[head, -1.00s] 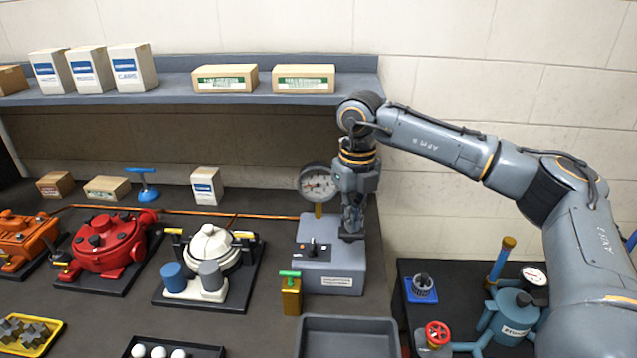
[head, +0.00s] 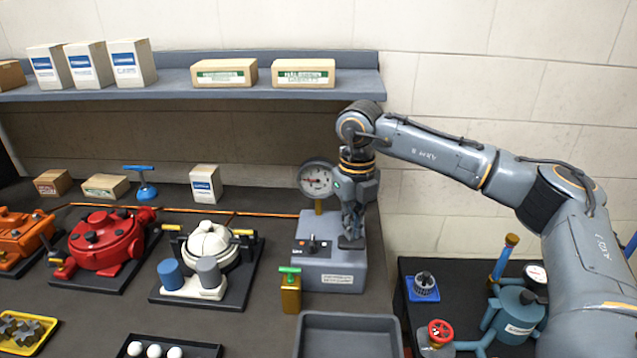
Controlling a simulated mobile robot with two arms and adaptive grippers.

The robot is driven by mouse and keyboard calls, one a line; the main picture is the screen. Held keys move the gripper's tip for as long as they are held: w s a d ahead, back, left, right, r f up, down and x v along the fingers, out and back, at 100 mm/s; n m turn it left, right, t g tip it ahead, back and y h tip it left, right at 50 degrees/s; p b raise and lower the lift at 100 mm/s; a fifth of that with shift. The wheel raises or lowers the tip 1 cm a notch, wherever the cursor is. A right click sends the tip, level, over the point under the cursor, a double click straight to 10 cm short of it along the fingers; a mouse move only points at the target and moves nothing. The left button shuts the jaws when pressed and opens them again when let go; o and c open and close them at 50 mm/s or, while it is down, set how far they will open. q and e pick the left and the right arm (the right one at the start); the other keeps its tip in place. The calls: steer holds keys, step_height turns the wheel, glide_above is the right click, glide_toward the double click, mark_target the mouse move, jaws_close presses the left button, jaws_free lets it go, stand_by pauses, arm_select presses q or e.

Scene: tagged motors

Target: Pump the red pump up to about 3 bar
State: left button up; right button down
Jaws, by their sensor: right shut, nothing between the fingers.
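The red pump (head: 105,241) sits on a dark base plate at the left of the bench. A grey control box (head: 345,277) stands at the bench's right end, with a small dark lever or switch (head: 312,245) on its top. A round gauge (head: 317,180) rises behind the box; its reading is too small to tell. My right gripper (head: 350,243) points down over the right part of the box top, right of the lever. It is shut and empty. I cannot tell whether it touches the box. My left gripper is out of view.
A white pump (head: 208,243) and an orange pump (head: 18,238) flank the red one. A blue T-handled tool (head: 140,183) stands behind. A brass block with green handle (head: 290,292) and grey tray (head: 350,323) lie in front of the box. A shelf (head: 190,85) overhangs the back.

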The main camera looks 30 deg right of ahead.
steer(key=shift+f+b, duration=0.5)
steer(key=shift+f, duration=0.45)
steer(key=shift+w+r+p, duration=0.1)
steer(key=shift+r+p, duration=0.8)
steer(key=shift+r, duration=0.3)
steer(key=shift+r+p, duration=0.85)
steer(key=shift+r, duration=0.55)
steer(key=shift+f, duration=0.1)
